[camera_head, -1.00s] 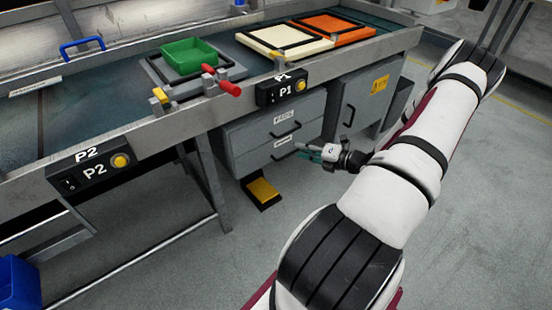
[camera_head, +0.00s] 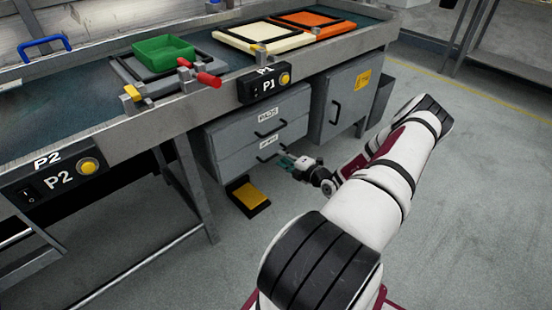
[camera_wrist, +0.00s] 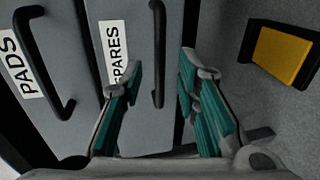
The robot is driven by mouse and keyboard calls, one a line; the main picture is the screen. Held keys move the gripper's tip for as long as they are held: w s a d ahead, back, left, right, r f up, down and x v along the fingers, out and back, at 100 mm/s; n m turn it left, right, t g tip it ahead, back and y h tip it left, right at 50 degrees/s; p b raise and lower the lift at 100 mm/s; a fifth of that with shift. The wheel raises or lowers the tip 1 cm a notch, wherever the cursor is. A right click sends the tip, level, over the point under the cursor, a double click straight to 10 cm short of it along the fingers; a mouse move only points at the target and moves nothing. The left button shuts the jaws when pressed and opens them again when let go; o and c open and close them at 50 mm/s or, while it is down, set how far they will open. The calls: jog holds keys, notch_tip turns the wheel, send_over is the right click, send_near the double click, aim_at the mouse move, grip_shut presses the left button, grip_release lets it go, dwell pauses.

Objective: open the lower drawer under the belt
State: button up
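The lower drawer (camera_head: 236,162), in the grey cabinet under the belt, looks shut. It bears a SPARES label (camera_wrist: 115,50) in the wrist view. Its dark bar handle (camera_wrist: 158,52) appears between my two teal fingertips in that view, with gaps on both sides. My gripper (camera_head: 286,161) is open and empty, close in front of this handle in the head view. The fingers partly hide the drawer's lower part in the wrist view. I cannot tell how much depth separates fingertips and handle. The upper drawer (camera_head: 232,131), labelled PADS, looks shut above it.
A yellow pedal (camera_head: 250,196) stands on the floor below the drawers. A cabinet door (camera_head: 345,98) is to their right. The belt table (camera_head: 150,125) overhangs above, with a P1 switch box (camera_head: 265,85) on its edge. The floor in front is clear.

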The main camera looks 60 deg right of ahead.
aim_at(277, 155)
jog(key=shift+b+x, duration=0.65)
jog(key=shift+x, duration=1.55)
grip_shut()
